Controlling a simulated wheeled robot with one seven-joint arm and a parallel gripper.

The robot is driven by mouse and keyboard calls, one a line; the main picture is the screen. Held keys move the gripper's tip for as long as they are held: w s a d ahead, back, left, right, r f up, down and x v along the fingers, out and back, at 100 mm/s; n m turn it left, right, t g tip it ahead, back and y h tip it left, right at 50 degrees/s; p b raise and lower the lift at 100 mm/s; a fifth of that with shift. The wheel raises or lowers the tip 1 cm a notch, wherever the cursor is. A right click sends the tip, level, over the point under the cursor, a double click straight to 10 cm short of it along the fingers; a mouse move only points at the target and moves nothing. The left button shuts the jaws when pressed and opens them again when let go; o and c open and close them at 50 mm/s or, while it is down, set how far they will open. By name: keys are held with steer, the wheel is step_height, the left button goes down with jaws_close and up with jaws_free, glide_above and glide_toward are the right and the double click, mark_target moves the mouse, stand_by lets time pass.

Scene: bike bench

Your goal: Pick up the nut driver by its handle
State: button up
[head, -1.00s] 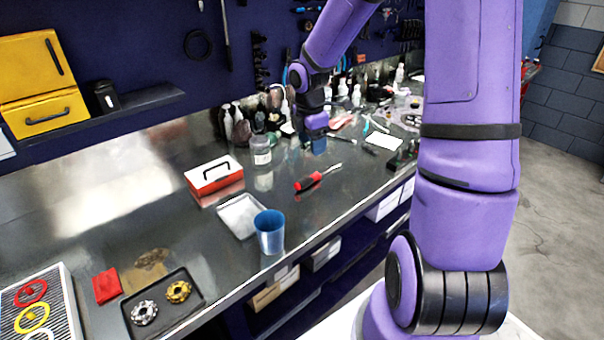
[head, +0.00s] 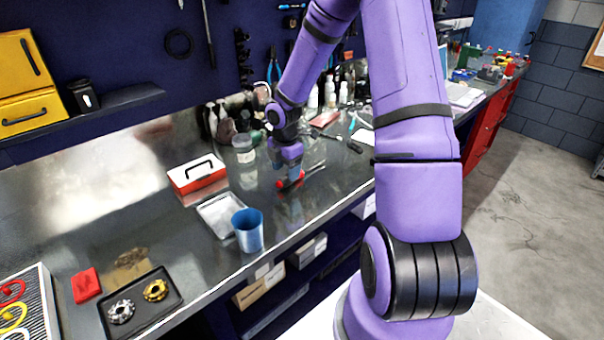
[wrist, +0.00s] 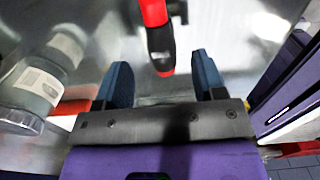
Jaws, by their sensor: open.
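My gripper (head: 296,176) is low over the handle, pointing down. My gripper (wrist: 162,82) is open, with nothing held. I cannot tell how high the fingertips are above the bench.
A red box with a black handle (head: 197,178), a metal tray (head: 207,210) and a blue cup (head: 248,238) stand left of the driver. A clear jar (head: 243,150) stands behind, with bottles along the back. The bench's front edge is close by.

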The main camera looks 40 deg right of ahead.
mark_target(287, 176)
steer(key=shift+d+f, duration=0.1)
steer(key=shift+f, duration=1.9)
steer(key=shift+c, duration=0.4)
steer(key=c, duration=0.9)
steer(key=shift+c, duration=0.2)
steer(key=shift+r, duration=0.2)
